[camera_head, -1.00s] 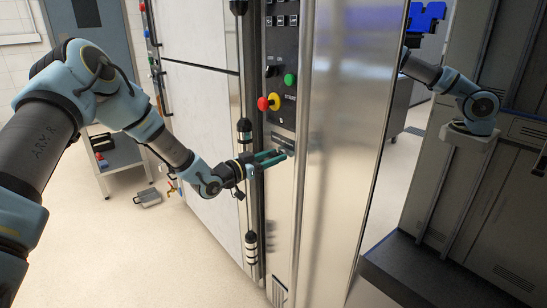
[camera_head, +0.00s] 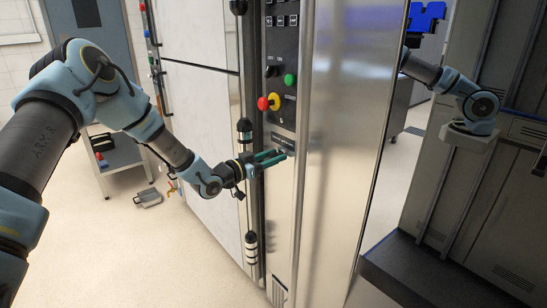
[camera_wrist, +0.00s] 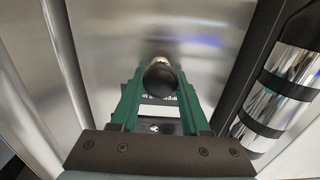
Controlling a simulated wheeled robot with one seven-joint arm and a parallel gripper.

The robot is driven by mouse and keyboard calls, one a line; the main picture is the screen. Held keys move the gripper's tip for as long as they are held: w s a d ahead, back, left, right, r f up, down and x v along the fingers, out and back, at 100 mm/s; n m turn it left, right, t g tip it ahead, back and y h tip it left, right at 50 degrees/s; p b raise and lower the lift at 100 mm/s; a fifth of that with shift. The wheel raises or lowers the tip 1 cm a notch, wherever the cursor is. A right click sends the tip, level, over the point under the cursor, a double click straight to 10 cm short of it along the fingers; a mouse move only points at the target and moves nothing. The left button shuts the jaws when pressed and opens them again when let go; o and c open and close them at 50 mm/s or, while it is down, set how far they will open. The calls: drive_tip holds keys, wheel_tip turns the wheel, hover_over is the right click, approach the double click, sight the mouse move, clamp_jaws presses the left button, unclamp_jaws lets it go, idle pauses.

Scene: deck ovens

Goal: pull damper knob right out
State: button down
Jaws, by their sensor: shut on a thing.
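The damper knob (camera_wrist: 160,77) is a round black ball on a short metal neck, in the upper middle of the wrist view. It stands out from a bright metal panel. My gripper (camera_head: 280,156) has green fingers and reaches to the narrow metal front below the control panel. In the wrist view its two fingers lie on either side of the knob and are shut on it. I cannot make out the knob in the head view, where the fingers hide it. A dark label with white lettering (camera_wrist: 160,112) shows between the fingers in the wrist view.
Above my gripper are a yellow and red knob (camera_head: 273,102) and a green button (camera_head: 290,80). A black-banded door handle (camera_head: 250,250) runs upright close to my wrist. A steel door panel (camera_head: 345,150) stands right of the gripper. A cart (camera_head: 125,155) stands at left.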

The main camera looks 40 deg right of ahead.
sight(271, 157)
drive_tip(key=shift+w+a+f+b, duration=0.1)
drive_tip(key=shift+a+b, duration=0.35)
drive_tip(key=shift+a, duration=0.9)
drive_tip(key=shift+w+a+b, duration=0.1)
drive_tip(key=shift+a+b, duration=0.3)
drive_tip(key=shift+a, duration=0.9)
drive_tip(key=shift+c, duration=2.1)
unclamp_jaws()
drive_tip(key=shift+a, duration=0.1)
drive_tip(key=a+b, duration=0.2)
drive_tip(key=a, duration=0.8)
drive_tip(key=shift+w+a, duration=0.25)
drive_tip(key=shift+a, duration=0.15)
drive_tip(key=shift+w, duration=0.1)
